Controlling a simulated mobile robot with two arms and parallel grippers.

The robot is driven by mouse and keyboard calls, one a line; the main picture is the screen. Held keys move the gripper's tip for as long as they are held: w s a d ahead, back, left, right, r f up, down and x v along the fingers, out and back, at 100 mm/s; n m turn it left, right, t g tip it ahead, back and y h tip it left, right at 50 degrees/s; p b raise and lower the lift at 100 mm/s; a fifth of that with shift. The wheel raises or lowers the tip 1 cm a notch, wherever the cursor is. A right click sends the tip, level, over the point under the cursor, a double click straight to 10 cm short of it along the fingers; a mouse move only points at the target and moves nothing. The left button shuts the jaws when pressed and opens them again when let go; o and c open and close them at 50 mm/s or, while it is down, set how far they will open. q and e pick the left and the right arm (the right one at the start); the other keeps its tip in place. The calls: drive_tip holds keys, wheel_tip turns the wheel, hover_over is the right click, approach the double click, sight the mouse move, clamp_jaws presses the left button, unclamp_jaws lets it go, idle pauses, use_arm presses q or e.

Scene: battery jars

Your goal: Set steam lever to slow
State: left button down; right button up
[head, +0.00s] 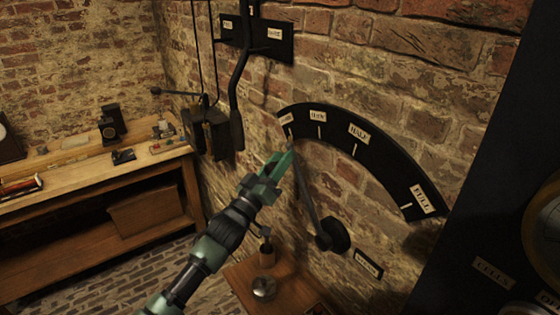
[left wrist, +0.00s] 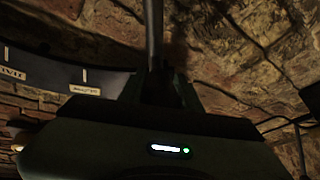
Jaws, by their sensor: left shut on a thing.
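The steam lever (head: 307,197) is a thin dark rod on a round pivot on the brick wall. It rises up and left toward the left end of a black curved scale (head: 385,163). The scale has several labels: a leftmost one too small to read, SLOW (head: 318,116), HALF (head: 358,131) and FULL (head: 422,198). The lever lies near the leftmost label, left of the SLOW mark. My left gripper (head: 278,168) is shut on the lever's upper part. In the left wrist view the rod (left wrist: 154,30) runs between the fingers. My right gripper is out of view.
Another long dark lever (head: 238,90) hangs from a labelled plate to the upper left. A small wooden table (head: 245,280) with a round metal object stands below. A workbench (head: 95,175) is at left, and a dark panel (head: 480,200) at right.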

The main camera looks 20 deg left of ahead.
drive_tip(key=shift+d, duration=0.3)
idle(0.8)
